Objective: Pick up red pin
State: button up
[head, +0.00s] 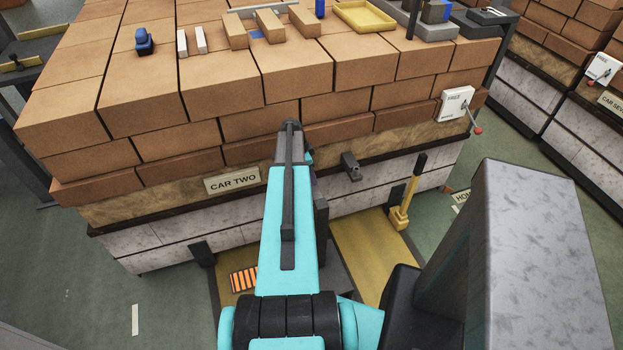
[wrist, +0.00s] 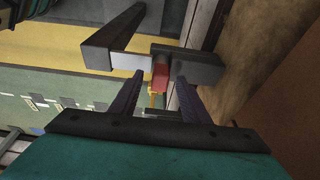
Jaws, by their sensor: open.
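The red pin (wrist: 160,76) shows in the wrist view as a small red block. It sits beside a dark block-shaped fitting (wrist: 192,67) on the side of the car. My gripper (wrist: 160,84) is open, with one dark ridged finger on each side of the pin as seen from the wrist. I cannot tell whether the fingertips reach around the pin or stop short of it.
A dark bar with a pale end (wrist: 115,40) juts out close to the fingers. The brick-loaded car (head: 300,105) bears a CAR TWO sign (head: 232,180). A yellow lever (head: 405,200) stands right of my arm. Green floor (head: 165,270) is open at left.

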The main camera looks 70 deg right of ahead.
jog(key=shift+c, duration=0.4)
grip_shut()
jog(key=shift+r, duration=0.1)
jog(key=shift+r+b, duration=0.65)
jog(key=shift+r, duration=1.05)
jog(key=s+a+b, duration=0.2)
jog(key=s+a, duration=0.2)
jog(key=s, duration=0.2)
jog(key=s+a+r+b, duration=0.1)
jog(key=s+a+b, duration=0.1)
jog(key=s+a, duration=0.2)
jog(key=s, duration=0.3)
jog(key=shift+s+a+r, duration=0.2)
jog(key=shift+s+a, duration=0.05)
jog(key=shift+a, duration=0.1)
